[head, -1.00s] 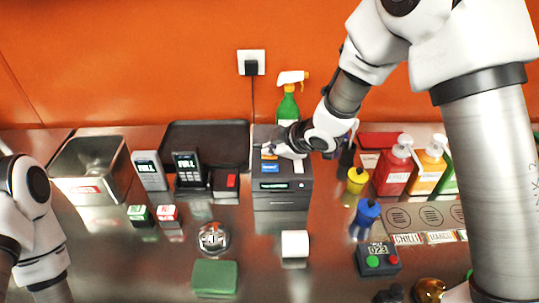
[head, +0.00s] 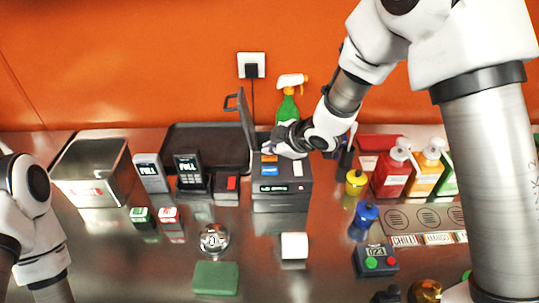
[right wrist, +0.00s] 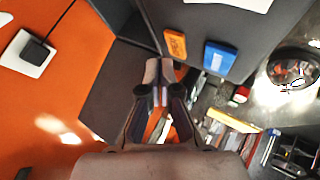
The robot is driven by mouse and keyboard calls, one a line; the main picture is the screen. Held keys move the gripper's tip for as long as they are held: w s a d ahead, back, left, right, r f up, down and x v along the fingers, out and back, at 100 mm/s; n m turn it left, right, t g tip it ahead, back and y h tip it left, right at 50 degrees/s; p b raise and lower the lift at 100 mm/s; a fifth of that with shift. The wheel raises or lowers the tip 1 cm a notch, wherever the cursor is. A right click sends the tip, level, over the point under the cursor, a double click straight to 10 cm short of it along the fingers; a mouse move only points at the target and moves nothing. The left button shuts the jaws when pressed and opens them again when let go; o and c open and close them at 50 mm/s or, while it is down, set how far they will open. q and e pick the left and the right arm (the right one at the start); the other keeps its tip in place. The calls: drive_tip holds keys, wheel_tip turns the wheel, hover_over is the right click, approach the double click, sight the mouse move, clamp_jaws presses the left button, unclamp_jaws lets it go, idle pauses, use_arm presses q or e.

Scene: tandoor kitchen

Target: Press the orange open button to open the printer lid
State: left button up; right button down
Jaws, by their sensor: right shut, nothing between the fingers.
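The dark printer (head: 283,188) stands at the back of the counter. Its lid (head: 246,120) is swung up and stands nearly upright along the printer's left side. The orange button (head: 269,158) and a blue button (head: 268,170) are on its top; the right wrist view shows the orange button (right wrist: 175,45) beside the blue one (right wrist: 220,58). My right gripper (head: 276,138) is shut and empty, just over the printer's top near its back. In the right wrist view its fingertips (right wrist: 159,76) look close to the orange button but apart from it. My left gripper is out of view.
A green spray bottle (head: 288,105) stands behind the printer. A black tray (head: 215,140) and card terminals (head: 188,170) are to its left. Sauce bottles (head: 393,172) stand to its right. A white paper roll (head: 294,245) lies in front on the counter.

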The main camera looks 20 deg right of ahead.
sight(271, 159)
wheel_tip(271, 159, up, 5)
drive_tip(key=p, duration=0.4)
drive_tip(key=shift+p, duration=0.4)
idle(1.4)
